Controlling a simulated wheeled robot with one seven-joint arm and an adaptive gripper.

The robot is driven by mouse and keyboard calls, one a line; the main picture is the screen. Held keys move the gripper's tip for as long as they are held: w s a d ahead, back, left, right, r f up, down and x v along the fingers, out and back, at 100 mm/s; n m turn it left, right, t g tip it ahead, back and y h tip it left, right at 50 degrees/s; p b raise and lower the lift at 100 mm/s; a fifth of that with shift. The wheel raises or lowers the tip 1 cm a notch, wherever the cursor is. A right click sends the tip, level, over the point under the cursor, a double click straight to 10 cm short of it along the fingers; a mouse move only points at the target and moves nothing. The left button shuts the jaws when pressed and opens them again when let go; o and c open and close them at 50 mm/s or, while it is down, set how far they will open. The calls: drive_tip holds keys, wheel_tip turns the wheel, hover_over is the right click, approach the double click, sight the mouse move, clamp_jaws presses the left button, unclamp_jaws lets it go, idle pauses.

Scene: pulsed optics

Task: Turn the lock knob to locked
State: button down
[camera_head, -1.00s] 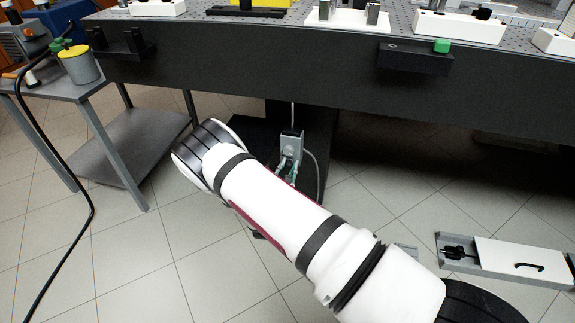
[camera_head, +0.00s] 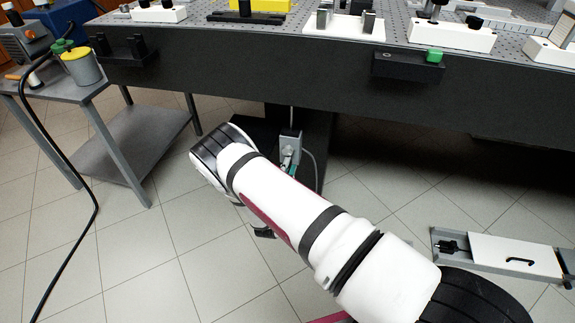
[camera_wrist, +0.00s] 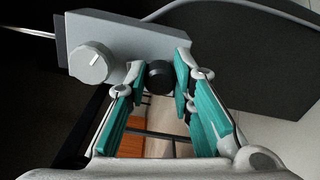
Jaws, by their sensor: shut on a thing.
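A grey box (camera_wrist: 205,40) fills the upper part of the wrist view. A round light-grey knob (camera_wrist: 90,62) with a pale pointer line sits on its left part. A short black knob (camera_wrist: 160,75) sits further right on it. My gripper (camera_wrist: 159,82), with teal finger pads, is shut on the black knob, one finger on each side. I cannot read any locked marking. In the head view the grey box (camera_head: 291,142) is on the dark support under the table, and my forearm and wrist partly hide the gripper there.
The black-sided optics table (camera_head: 300,60) overhangs the box. A grey side cart (camera_head: 75,92) stands at left with a black cable hanging by it. A white-fronted drawer (camera_head: 515,255) lies low at right. Tiled floor is open at lower left.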

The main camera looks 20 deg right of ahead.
drive_tip(key=shift+f+m+p, duration=0.1)
drive_tip(key=shift+m+p, duration=0.3)
drive_tip(key=shift+m, duration=0.9)
drive_tip(key=c, duration=1.4)
unclamp_jaws()
drive_tip(key=v, duration=1.2)
